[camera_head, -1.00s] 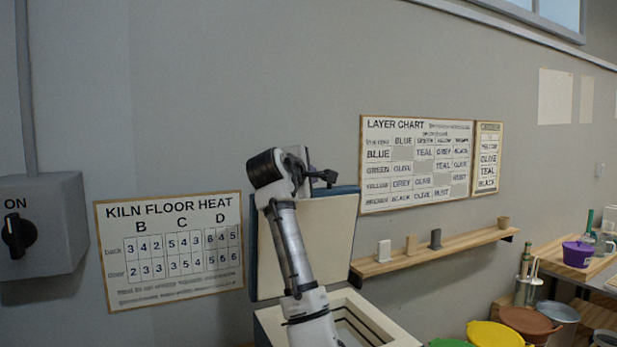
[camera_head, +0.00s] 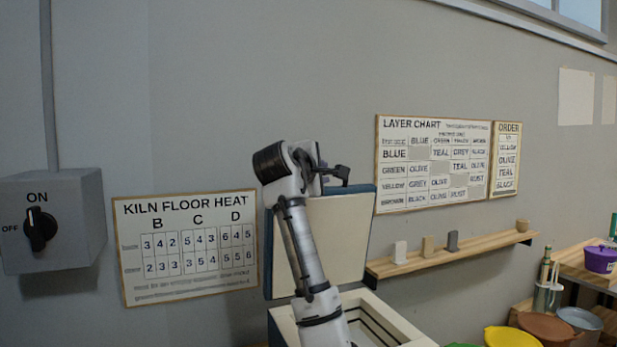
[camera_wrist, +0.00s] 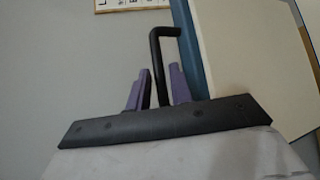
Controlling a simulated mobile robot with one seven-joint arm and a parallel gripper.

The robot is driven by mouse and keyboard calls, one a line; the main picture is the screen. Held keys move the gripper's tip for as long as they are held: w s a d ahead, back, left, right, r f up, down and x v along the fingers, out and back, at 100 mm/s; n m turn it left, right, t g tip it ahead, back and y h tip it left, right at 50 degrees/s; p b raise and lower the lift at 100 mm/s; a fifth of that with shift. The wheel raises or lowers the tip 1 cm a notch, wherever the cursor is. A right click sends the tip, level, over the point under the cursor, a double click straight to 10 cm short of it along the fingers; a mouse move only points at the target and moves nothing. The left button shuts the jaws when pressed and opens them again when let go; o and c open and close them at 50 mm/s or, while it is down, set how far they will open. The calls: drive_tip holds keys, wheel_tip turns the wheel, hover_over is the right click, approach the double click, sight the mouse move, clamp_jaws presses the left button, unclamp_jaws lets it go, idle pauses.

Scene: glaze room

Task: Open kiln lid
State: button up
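The kiln (camera_head: 400,325) stands against the wall with its top open. Its lid (camera_head: 335,245), cream inside with a blue edge, is raised to about upright behind the opening. In the wrist view the lid (camera_wrist: 250,60) fills the upper right. A black bent handle (camera_wrist: 165,32) reaches from the lid's blue edge. My gripper (camera_wrist: 160,82) has its two purple fingers apart, one on each side of the handle's bar, with narrow gaps seeming to show. The head view shows my gripper (camera_head: 326,178) at the lid's upper edge, its fingers too small to make out.
A switch box (camera_head: 50,225) with an ON/OFF knob is on the left wall. A heat chart (camera_head: 187,247) and a layer chart (camera_head: 432,165) hang on the wall. A wooden shelf (camera_head: 450,256) with small pieces is right of the lid. Buckets (camera_head: 510,337) stand lower right.

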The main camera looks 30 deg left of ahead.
drive_tip(key=s+d+r+b, duration=0.1)
drive_tip(key=s+b, duration=0.2)
drive_tip(key=s, duration=0.7)
drive_tip(key=shift+s+r, duration=0.2)
drive_tip(key=shift+r, duration=0.2)
